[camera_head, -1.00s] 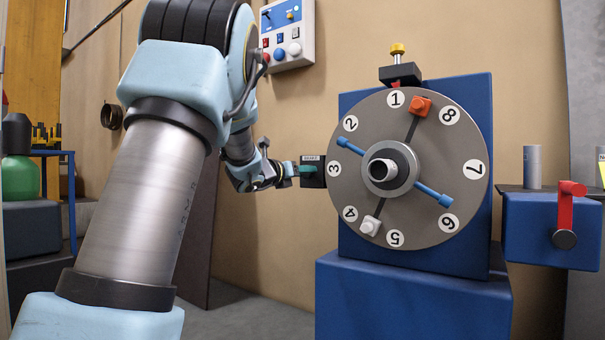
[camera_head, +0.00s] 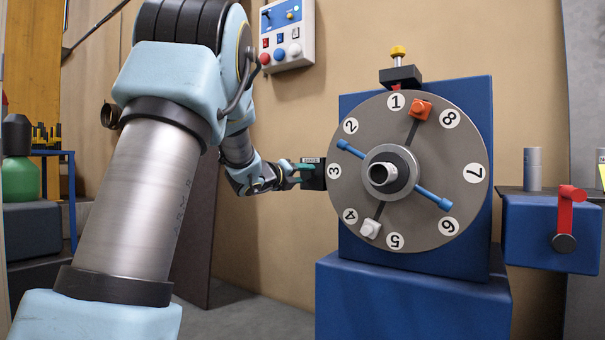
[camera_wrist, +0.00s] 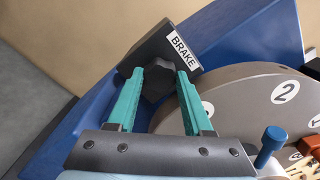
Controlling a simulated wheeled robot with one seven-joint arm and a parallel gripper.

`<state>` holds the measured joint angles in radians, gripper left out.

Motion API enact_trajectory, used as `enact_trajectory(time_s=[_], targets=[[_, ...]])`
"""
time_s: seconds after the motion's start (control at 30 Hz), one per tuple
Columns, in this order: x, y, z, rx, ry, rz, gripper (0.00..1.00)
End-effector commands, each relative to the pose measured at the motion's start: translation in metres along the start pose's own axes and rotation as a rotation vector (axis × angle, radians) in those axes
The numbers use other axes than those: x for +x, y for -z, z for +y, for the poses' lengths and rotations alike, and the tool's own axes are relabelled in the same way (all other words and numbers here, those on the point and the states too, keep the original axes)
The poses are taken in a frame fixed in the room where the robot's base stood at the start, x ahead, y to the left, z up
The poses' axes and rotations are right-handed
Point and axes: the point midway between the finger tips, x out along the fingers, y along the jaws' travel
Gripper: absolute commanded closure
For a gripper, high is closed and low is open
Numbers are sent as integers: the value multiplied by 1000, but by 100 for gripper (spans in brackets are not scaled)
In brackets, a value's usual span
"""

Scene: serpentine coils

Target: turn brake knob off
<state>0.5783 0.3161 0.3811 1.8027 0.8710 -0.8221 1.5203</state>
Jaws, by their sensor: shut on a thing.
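The brake knob (camera_wrist: 158,80) is a dark lobed knob on the face of a dark box labelled BRAKE (camera_wrist: 168,42). In the head view the brake box (camera_head: 316,175) sits at the left edge of the big grey numbered disc (camera_head: 440,185), beside number 3. My gripper (camera_wrist: 158,75) has teal fingers, one on each side of the knob, and is shut on it. In the head view my gripper (camera_head: 298,175) reaches the box from the left, and the knob is hidden there. The exact knob setting cannot be read.
The disc carries a blue rod (camera_head: 432,197), an orange block (camera_head: 421,109) and a white block (camera_head: 370,228). A blue box with a red lever (camera_head: 565,210) stands at the right. A control panel (camera_head: 288,35) hangs on the back wall.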

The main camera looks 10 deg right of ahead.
Motion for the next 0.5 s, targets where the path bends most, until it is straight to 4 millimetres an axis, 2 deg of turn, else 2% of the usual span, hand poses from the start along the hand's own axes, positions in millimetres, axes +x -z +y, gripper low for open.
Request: enact_trajectory(time_s=[0.5], targets=[[0, -1, -1, -493, -2, 1, 100]])
